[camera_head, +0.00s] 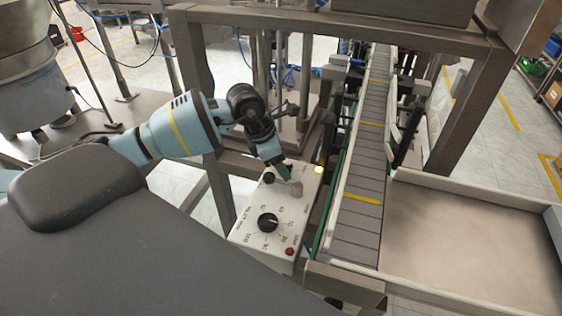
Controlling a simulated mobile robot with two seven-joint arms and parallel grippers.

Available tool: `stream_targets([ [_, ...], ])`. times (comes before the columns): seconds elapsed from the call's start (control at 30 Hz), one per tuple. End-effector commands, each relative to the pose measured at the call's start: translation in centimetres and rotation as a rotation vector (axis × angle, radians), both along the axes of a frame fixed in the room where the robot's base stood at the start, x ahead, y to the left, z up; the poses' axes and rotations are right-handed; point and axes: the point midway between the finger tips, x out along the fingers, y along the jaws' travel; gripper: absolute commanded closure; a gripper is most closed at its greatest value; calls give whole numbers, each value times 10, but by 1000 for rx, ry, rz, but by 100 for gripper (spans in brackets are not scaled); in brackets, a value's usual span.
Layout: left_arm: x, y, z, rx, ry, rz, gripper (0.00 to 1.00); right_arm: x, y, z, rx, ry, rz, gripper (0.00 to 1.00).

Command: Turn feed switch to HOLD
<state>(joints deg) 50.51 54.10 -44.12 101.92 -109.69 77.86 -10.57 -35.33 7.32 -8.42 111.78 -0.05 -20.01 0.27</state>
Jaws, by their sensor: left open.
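A white control box (255,238) stands beside the conveyor. A black dial knob (268,222) with a printed number scale sits on its top face. A small grey switch-like part (296,188) sits on the upper part of the box, and I cannot read its labels or setting. My left gripper (286,178) points down over the upper part of the box, open, with its tips right beside the grey part. I cannot tell whether they touch it. The gripper partly covers that area. My right gripper is not in view.
A red button or lamp (290,251) is at the box's near edge, and a lit yellow lamp (319,170) at its far right. The slatted conveyor (352,225) runs close on the right, beside a wide tray (455,195). Frame posts (198,75) stand behind my left arm.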

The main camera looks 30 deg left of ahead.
Motion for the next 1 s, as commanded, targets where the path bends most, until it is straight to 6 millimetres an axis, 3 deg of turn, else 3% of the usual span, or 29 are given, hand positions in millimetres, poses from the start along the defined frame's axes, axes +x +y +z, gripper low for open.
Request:
stream_targets([
  [0.5, -18, 19, 63, 0, -2, 2, 46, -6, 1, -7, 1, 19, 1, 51],
  [1.0, -20, 21, 71, 0, 0, 1, 46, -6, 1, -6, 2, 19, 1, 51],
])
